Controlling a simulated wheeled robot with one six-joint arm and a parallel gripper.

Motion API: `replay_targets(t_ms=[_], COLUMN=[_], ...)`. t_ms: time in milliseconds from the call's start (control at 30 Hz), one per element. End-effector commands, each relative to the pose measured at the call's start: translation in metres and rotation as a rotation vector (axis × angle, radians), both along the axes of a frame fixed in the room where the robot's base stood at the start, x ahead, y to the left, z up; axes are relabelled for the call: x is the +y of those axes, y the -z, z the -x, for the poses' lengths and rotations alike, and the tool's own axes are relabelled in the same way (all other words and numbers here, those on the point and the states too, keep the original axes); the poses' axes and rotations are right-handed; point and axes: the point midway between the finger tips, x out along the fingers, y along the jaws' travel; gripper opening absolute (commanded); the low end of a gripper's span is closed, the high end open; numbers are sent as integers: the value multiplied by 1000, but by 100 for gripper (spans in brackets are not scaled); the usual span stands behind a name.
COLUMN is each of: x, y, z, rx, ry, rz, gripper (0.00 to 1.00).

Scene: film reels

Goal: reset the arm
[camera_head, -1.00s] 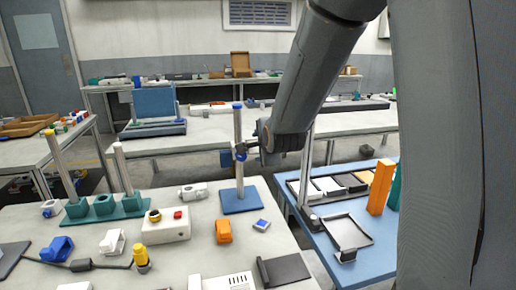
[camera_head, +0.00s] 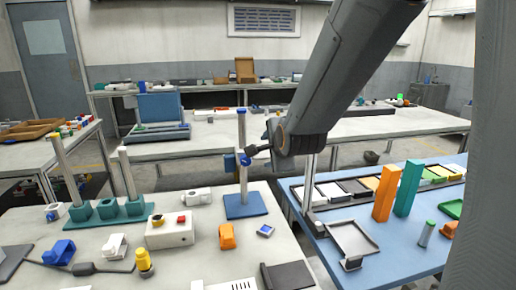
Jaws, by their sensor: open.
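My gripper (camera_head: 254,153) is at the end of my grey arm, near the upper part of the post on the blue stand (camera_head: 246,205). A blue ring (camera_head: 244,159) sits on that post, just left of the gripper. The gripper is open, with small dark fingers pointing left. I see nothing held in it. Whether a fingertip touches the ring or post is too small to tell. My arm reaches in from the upper right.
The near white table (camera_head: 205,265) holds a teal base with posts (camera_head: 108,211), a white button box (camera_head: 168,233) and an orange block (camera_head: 227,237). The blue table (camera_head: 400,263) at right has a black tray (camera_head: 352,238), an orange block (camera_head: 386,194) and a teal block (camera_head: 408,188).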

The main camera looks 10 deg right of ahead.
Motion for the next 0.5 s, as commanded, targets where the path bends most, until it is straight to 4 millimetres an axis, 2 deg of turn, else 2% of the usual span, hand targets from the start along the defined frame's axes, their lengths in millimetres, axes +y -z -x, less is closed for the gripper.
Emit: replay_targets(t_ms=[167,367,500], x=[0,1,1], y=[32,94,126], z=[26,98,158], rx=[136,428,609], ry=[-111,-446,-753], rz=[166,485,656], gripper=[53,53,53])
